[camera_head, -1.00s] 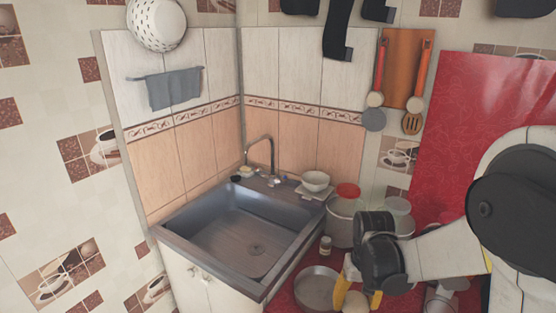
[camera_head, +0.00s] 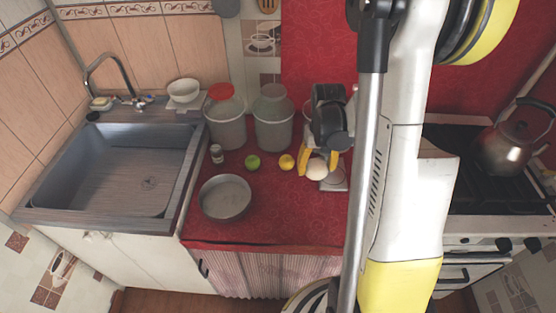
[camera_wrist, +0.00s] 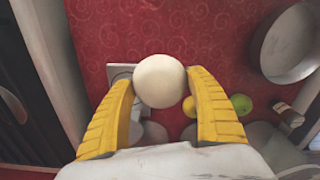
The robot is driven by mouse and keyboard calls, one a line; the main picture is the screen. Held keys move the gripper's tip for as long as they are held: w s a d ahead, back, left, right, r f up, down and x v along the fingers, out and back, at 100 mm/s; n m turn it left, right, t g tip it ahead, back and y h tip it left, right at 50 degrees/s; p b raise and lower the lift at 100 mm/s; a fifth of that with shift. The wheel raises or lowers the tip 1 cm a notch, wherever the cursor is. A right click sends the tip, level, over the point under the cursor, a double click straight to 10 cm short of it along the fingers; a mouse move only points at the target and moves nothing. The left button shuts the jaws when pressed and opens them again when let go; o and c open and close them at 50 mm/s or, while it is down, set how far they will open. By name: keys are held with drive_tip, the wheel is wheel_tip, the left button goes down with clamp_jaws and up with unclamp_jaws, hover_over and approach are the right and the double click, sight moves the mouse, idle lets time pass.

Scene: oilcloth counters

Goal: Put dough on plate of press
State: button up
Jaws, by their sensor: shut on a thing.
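The dough is a pale round ball (camera_head: 317,169), held between the yellow fingers of my gripper (camera_head: 319,163) at the back right of the red counter. In the wrist view the dough (camera_wrist: 160,80) sits between both fingertips (camera_wrist: 159,82). A grey metal piece (camera_head: 337,184), seemingly the base of the press, lies just right of and below the dough. In the wrist view its flat grey edge (camera_wrist: 120,72) shows behind the left finger. Round grey parts show below the dough there. The rest of the press is hidden by my gripper, and the gap under the dough is unclear.
A round metal pan (camera_head: 226,198), a green fruit (camera_head: 253,162), a yellow fruit (camera_head: 286,162) and a small bottle (camera_head: 217,153) stand left of my gripper. Two large jars (camera_head: 225,125) (camera_head: 273,120) stand behind. The stove with a kettle (camera_head: 505,148) is at right.

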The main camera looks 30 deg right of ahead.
drive_tip(key=shift+w+d+f, duration=0.1)
drive_tip(key=shift+w+f, duration=0.05)
drive_tip(key=shift+f, duration=0.15)
drive_tip(key=b, duration=0.4)
hover_over(281, 186)
wheel_tip(281, 186, down, 6)
drive_tip(key=shift+f, duration=0.2)
drive_tip(key=shift+f+b, duration=0.8)
drive_tip(key=shift+f, duration=1.2)
drive_tip(key=shift+f, duration=0.1)
drive_tip(key=o, duration=1.3)
